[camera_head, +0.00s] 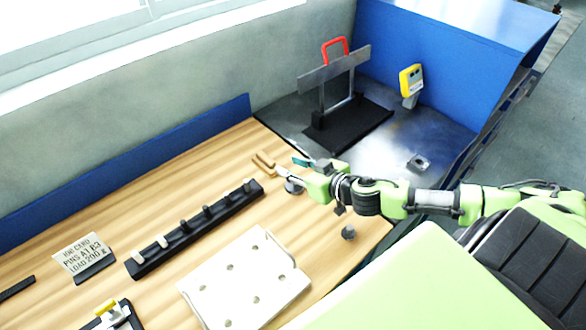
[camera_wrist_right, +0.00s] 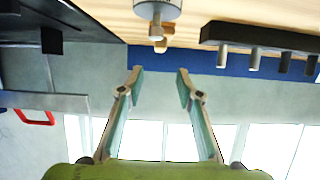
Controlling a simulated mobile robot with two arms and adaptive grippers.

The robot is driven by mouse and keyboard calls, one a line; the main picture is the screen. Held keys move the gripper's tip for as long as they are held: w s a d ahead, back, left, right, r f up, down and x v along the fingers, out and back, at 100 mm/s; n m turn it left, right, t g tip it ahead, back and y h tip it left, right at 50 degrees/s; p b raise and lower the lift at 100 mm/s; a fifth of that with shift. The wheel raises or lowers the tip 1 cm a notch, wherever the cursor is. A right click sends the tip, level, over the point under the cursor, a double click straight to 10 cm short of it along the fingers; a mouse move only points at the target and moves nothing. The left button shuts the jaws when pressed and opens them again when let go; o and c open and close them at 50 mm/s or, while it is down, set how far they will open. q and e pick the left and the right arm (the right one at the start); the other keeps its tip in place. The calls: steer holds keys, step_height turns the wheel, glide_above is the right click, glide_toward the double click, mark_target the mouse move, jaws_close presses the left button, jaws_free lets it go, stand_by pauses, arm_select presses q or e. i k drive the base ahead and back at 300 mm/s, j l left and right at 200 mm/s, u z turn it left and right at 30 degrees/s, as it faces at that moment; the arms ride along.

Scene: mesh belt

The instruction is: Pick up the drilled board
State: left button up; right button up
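The drilled board (camera_head: 244,284) is a pale, flat slab with several round holes. It lies on the wooden table near the front in the head view, with nothing gripping it. My right gripper (camera_head: 290,166) is beyond the board, over the table's right part, pointing left. In the right wrist view its two teal-padded fingers (camera_wrist_right: 160,80) are spread apart with nothing between them. The board does not show in the right wrist view. My left gripper is in neither view.
A black rack (camera_head: 200,232) with several grey pins stands behind the board; it also shows in the wrist view (camera_wrist_right: 265,38). A printed card (camera_head: 82,254) stands at left. A yellow meter (camera_head: 411,84) and a red-handled stand (camera_head: 334,78) are at the back right.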

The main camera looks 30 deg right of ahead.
mark_target(245, 284)
steer(key=k+l, duration=0.1)
steer(key=k, duration=0.4)
steer(key=k+l, duration=0.1)
steer(key=k, duration=0.4)
steer(key=k+l, duration=0.15)
steer(key=k, duration=0.35)
